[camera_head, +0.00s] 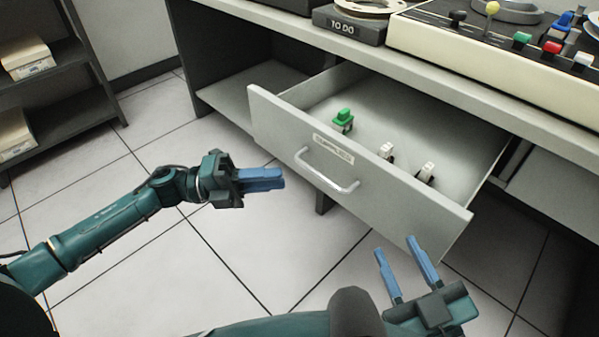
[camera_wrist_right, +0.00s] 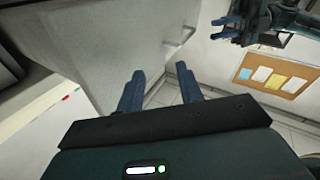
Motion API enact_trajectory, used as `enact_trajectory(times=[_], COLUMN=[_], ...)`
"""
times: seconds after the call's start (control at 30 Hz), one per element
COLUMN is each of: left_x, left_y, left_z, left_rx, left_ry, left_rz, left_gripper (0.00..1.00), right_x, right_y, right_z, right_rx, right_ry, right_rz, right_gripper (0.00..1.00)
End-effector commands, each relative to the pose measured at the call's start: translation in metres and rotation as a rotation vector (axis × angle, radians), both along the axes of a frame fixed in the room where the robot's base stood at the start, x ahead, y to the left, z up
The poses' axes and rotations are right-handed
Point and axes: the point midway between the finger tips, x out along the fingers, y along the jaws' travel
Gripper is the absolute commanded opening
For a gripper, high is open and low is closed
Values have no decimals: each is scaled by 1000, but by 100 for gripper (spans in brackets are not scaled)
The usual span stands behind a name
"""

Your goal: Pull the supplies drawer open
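The supplies drawer (camera_head: 375,185) stands pulled well out from under the desk in the head view. Its front carries a label and a silver bar handle (camera_head: 326,172). Inside lie a green-topped item (camera_head: 343,120) and two white items (camera_head: 386,151). My right gripper (camera_head: 400,262) is open and empty, in front of and below the drawer's right part, apart from the handle. In the right wrist view its two blue fingers (camera_wrist_right: 158,85) are spread with nothing between them. My left gripper (camera_head: 272,179) is left of the handle, apart from it, with its blue fingers close together and nothing seen between them.
A desk (camera_head: 500,100) above the drawer bears a TO DO block (camera_head: 350,25) and a console (camera_head: 440,45) with coloured buttons. A dark shelf (camera_head: 65,110) with boxes stands at the left. The tiled floor before the drawer is clear.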

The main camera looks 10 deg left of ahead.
Motion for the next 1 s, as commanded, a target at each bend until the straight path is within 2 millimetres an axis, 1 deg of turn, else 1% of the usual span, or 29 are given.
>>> enact_trajectory(times=[0.03, 0.1, 0.2, 0.3, 1.0], left_x=[-1, -3, -4, -6, -6], left_y=[10, 20, 32, 37, 38], left_z=[-2, -3, -4, -5, -5], left_rx=[3, 2, 2, 0, 0], left_ry=[2, 2, 0, 1, 0], left_rz=[2, 1, 1, 0, 0], left_gripper=[18, 18, 18, 18, 18], right_x=[0, 1, 1, 2, -1], right_y=[-1, -1, -2, -2, -1], right_z=[0, -1, -2, -2, -1], right_rx=[-2, -2, -1, 5, 7], right_ry=[4, 11, 21, 25, 24], right_rz=[-2, -6, -13, -19, -11], right_gripper=[36, 36, 36, 36, 36])
